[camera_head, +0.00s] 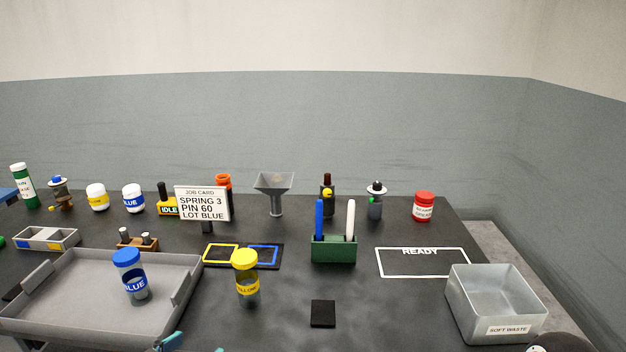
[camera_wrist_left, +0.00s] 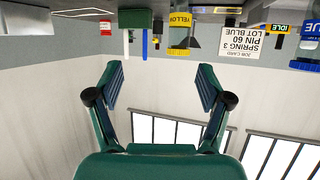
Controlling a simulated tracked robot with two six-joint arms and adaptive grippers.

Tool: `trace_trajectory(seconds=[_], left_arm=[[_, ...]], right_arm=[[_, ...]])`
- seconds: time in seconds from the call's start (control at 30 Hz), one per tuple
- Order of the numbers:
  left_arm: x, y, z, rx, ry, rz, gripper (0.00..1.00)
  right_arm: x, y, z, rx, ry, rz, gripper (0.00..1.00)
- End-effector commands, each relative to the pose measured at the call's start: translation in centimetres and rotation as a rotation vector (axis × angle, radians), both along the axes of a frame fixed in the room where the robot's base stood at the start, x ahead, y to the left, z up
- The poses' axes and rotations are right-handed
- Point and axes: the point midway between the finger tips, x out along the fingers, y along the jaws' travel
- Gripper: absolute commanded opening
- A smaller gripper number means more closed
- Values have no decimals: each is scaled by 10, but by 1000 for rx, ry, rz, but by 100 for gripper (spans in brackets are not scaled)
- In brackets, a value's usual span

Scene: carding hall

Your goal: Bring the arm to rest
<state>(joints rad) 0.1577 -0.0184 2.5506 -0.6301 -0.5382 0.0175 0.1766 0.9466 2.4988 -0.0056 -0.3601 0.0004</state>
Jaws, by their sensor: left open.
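My left gripper (camera_wrist_left: 161,78) is open in the left wrist view, with nothing between its two green fingers. That view shows the bench upside down along its top edge, beyond the fingertips. In the head view only small teal tips of this gripper (camera_head: 193,346) show at the bottom edge, in front of the grey tray (camera_head: 70,315). The rest of the left arm is out of the picture there. My right gripper is not in view.
A blue-lidded jar (camera_head: 128,272) stands in the tray, and a yellow-lidded jar (camera_head: 246,277) stands right of it. A job card (camera_head: 202,203), green pen holder (camera_head: 334,249) and soft-waste bin (camera_head: 493,305) stand on the bench. The READY outline (camera_head: 422,262) is empty.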

Motion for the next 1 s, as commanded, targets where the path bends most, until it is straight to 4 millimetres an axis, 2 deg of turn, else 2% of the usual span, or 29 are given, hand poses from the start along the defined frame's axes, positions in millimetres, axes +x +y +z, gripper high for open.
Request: trace_trajectory(seconds=[0.37, 0.47, 0.63, 0.77, 0.8, 0.9, 1.0], left_arm=[[-3, -21, -73, -35, 181, -45, 79], [-7, -28, -100, -54, 251, -48, 79], [-22, -43, -160, -96, 422, -40, 79], [-51, -60, -228, -139, 636, -8, 79], [-65, -65, -250, -152, 713, 9, 79], [-100, -75, -297, -174, 890, 60, 79], [-133, -81, -329, -187, 1039, 119, 79]], right_arm=[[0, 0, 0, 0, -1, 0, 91], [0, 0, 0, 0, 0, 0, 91], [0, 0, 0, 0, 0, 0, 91], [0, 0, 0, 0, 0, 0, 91], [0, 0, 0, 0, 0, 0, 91], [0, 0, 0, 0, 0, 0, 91], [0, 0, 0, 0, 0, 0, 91]])
